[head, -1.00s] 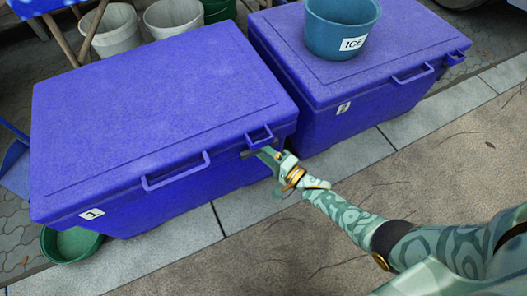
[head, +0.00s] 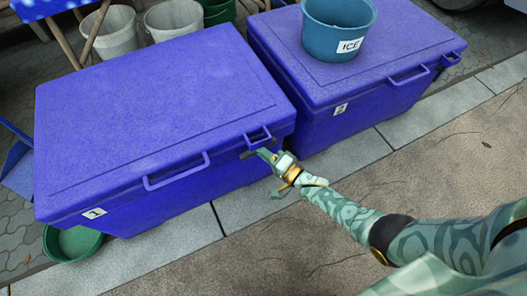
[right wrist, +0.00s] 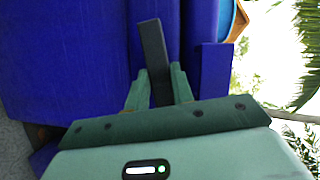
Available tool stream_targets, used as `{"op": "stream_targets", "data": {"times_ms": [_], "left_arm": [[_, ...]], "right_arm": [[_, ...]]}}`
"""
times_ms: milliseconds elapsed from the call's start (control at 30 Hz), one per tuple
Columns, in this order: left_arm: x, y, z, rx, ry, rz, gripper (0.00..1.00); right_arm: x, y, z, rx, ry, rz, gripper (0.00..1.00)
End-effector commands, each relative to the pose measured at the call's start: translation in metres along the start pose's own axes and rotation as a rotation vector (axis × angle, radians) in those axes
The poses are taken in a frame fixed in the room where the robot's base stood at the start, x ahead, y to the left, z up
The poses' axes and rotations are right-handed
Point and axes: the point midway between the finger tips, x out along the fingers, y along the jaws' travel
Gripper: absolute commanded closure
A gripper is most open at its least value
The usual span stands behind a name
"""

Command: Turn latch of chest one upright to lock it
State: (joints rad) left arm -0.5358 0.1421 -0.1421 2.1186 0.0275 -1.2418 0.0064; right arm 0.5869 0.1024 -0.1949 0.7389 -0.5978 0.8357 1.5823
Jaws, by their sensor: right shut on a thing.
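Chest one (head: 160,110) is the blue lidded chest at the left of the head view, with a "1" label on its front. Its lid is down. The latch is a dark grey bar (right wrist: 153,50), seen close up in the right wrist view. In the head view the bar's dark end (head: 247,155) pokes out to the left beside the small lid bracket, so it lies roughly sideways. My right gripper (head: 264,154) is at the chest's front right corner. Its green fingers (right wrist: 158,85) are shut on the bar, one on each side. My left gripper is out of view.
Chest two (head: 400,100) stands close on the right, with a blue ICE bucket (head: 340,30) on its lid. A green basin (head: 72,243) sits by chest one's front left corner. Pale buckets (head: 175,22) stand behind. The pavement in front is clear.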

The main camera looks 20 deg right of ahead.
Motion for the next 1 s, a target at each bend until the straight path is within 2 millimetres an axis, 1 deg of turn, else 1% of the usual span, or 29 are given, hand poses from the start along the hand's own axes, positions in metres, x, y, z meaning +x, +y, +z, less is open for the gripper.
{"op": "stream_targets", "data": {"times_ms": [67, 133, 167, 300, 400, 600, 800, 1000], "left_arm": [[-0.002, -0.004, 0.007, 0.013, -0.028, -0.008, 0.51], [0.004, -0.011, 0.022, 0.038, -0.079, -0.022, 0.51], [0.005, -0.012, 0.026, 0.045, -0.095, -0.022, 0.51], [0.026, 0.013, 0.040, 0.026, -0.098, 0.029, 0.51], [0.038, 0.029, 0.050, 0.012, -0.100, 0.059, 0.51], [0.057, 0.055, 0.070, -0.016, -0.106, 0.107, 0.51], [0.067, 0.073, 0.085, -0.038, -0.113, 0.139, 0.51], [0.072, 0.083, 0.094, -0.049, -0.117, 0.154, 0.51]], "right_arm": [[0.000, -0.004, -0.001, -0.061, 0.000, 0.026, 0.99], [0.000, -0.005, -0.001, -0.121, 0.000, 0.050, 0.99], [0.000, -0.005, -0.002, -0.147, 0.001, 0.060, 0.99], [0.000, -0.006, -0.001, -0.270, 0.001, 0.112, 0.99], [-0.001, -0.005, -0.001, -0.358, 0.000, 0.149, 0.99], [0.000, -0.005, 0.000, -0.531, 0.000, 0.223, 0.99], [0.000, -0.006, 0.001, -0.705, 0.001, 0.296, 0.99], [0.000, -0.005, 0.003, -0.877, 0.000, 0.369, 0.99]]}}
